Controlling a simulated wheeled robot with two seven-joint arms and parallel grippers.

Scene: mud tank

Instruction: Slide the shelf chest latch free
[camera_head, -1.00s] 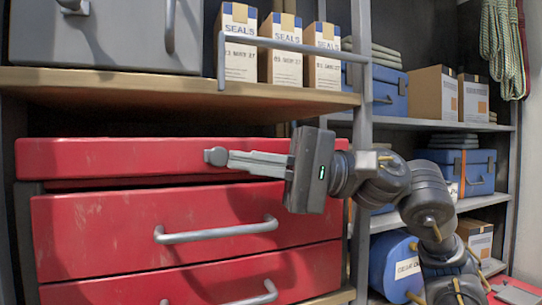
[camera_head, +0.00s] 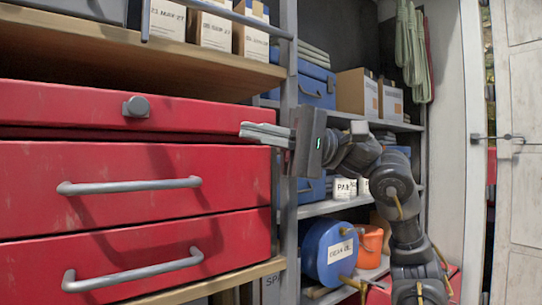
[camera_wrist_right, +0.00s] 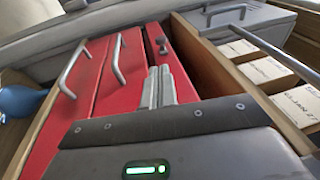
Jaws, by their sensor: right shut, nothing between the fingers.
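The red chest (camera_head: 60,106) stands on the shelf at the left, with its latch (camera_head: 137,107), a small dark grey knob on a plate, on the front of the top panel. The latch also shows in the right wrist view (camera_wrist_right: 162,45), beyond my fingertips. My right gripper (camera_head: 245,130) is shut and empty. Its fingers point left, in front of the chest's right end, to the right of the latch and apart from it. In the wrist view its fingers (camera_wrist_right: 158,72) lie together. My left gripper is not in view.
Two drawer handles (camera_head: 130,185) (camera_head: 133,268) stick out below the latch. A wooden shelf (camera_head: 130,55) with a metal rail and label boxes (camera_head: 212,30) is above. A grey upright post (camera_head: 289,180) stands right of the chest. A blue drum (camera_head: 325,250) sits lower right.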

